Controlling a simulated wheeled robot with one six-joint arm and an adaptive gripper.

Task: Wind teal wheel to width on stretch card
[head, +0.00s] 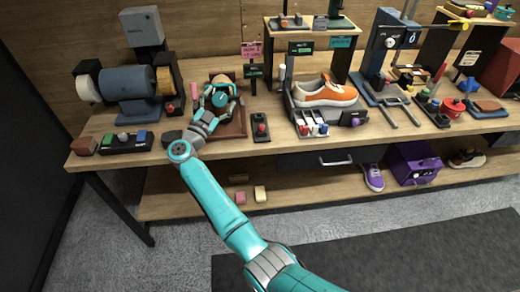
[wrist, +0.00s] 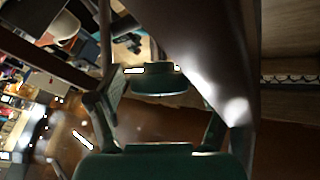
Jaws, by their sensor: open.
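My gripper (head: 217,97) is open over a brown wooden stand (head: 236,126) at the left part of the bench. A tan rounded form (head: 222,79) shows just behind it. A round teal patch lies between the fingers; I cannot tell whether it is the teal wheel or part of my gripper. In the wrist view, a dark green finger pad (wrist: 158,82) shows beside a large shiny brown-grey surface (wrist: 200,45). A small dark card with green lettering (head: 253,71) stands right of the gripper; its text is too small to read, so I cannot confirm the stretch card.
A blue drum machine (head: 128,83) stands at the left. An orange sneaker (head: 325,92) sits in a grey holder to the right, with a blue press (head: 385,50) beyond. A small block with a red knob (head: 261,128) is close right of the stand.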

